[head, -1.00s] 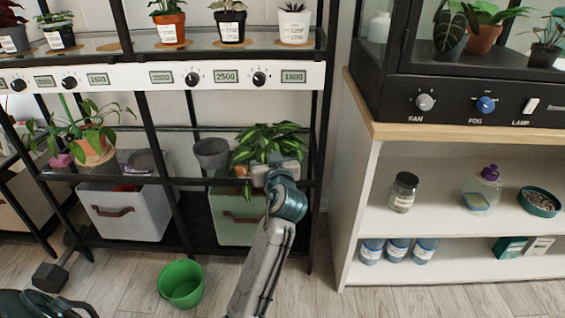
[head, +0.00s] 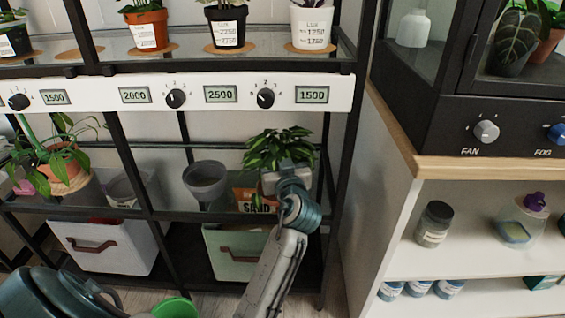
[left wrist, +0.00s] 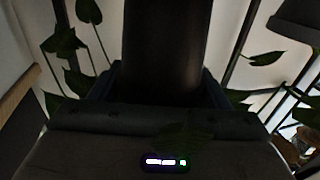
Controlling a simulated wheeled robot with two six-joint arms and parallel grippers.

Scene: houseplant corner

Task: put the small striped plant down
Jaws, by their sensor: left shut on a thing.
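The small striped plant (head: 279,148) shows as a bushy clump of green leaves above my left gripper (head: 287,176) in the head view. My left gripper is shut on its dark pot, which fills the top centre of the left wrist view (left wrist: 151,45). In the head view the gripper hides the pot. The plant looks upright, at the right end of the rack's lower glass shelf (head: 165,212). I cannot tell whether the pot touches the shelf. My right gripper is not in view.
A grey empty pot (head: 205,183) and a sand bag (head: 252,198) are left of the plant. A black post (head: 338,150) stands close on its right. Potted plants stand on the upper shelf. A green bucket (head: 174,307) is below.

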